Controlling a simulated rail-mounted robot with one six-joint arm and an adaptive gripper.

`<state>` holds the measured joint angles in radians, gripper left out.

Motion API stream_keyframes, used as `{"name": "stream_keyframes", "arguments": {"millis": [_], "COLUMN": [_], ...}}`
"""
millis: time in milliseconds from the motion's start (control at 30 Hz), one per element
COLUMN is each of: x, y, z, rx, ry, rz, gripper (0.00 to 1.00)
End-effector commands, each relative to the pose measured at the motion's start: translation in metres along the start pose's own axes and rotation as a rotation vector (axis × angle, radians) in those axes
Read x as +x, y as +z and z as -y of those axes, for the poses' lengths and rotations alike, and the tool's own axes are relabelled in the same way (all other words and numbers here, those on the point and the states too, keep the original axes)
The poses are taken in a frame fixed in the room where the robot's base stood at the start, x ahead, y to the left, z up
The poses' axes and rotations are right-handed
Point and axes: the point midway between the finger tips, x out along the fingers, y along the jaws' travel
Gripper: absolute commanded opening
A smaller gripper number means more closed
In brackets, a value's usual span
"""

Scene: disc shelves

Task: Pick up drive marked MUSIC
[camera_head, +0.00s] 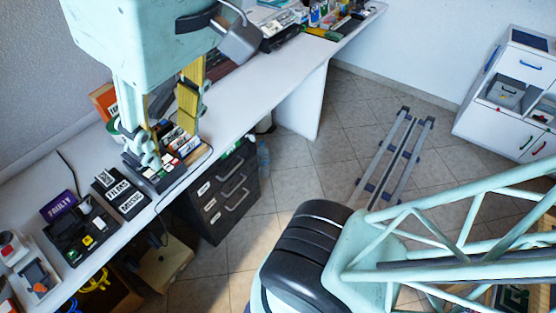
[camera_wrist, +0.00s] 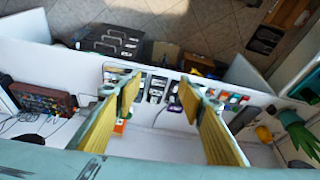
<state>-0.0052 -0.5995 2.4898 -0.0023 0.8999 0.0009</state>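A row of dark boxes with white labels lies on the white desk in the head view. The front one (camera_head: 131,203) carries a label that seems to read MUSIC. The one behind it (camera_head: 117,189) seems to read FILMS. My gripper (camera_head: 170,132) is open with yellow-padded fingers, above the desk and up and right of these boxes in the head view. In the wrist view my gripper (camera_wrist: 157,97) is spread wide with nothing between the fingertips. Dark boxes with pale labels (camera_wrist: 157,88) show beyond the gap, but their labels are too small to read there.
A rack of colourful small items (camera_head: 172,162) stands below my fingers. A purple box marked FAULTY (camera_head: 58,206) and a black tray (camera_head: 82,237) lie left of the labelled boxes. A dark drawer unit (camera_head: 228,200) stands beside the desk. The desk's right stretch (camera_head: 262,82) is largely clear.

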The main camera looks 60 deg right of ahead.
Motion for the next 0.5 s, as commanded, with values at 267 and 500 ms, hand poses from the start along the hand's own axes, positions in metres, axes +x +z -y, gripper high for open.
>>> {"name": "stream_keyframes", "arguments": {"millis": [267,500], "x": [0.0067,0.0108], "y": [0.0086,-0.0012], "z": [-0.0008,-0.0007], "rx": [0.016,0.053], "ry": [-0.001,-0.001], "rz": [0.017,0.027], "gripper": [0.36,0.36]}}
